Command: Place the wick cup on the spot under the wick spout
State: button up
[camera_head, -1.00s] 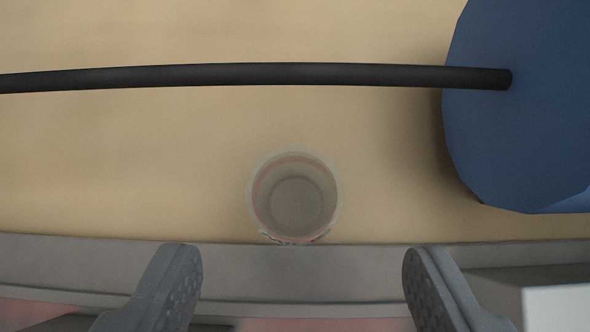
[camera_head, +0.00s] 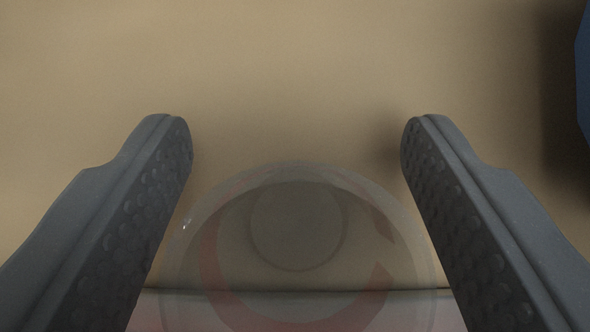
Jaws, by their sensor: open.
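The wick cup (camera_head: 297,235) is a clear, see-through cup with a reddish marking on its wall. It stands on the tan surface at the bottom middle of the view, seen from above into its mouth. My gripper (camera_head: 296,135) is open, with one dark, studded finger on each side of the cup. The cup is between the fingers and not gripped; whether its rim touches either finger I cannot tell. The wick spout and the spot under it do not show as such.
A blue object (camera_head: 583,75) shows at the right edge, with a shadow beside it. The tan surface (camera_head: 290,70) ahead of the fingers is clear. A pale edge runs along the bottom, seen partly through the cup.

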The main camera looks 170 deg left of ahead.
jog(key=shift+c, duration=0.3)
jog(key=c, duration=1.1)
jog(key=shift+o, duration=0.2)
jog(key=shift+r, duration=0.2)
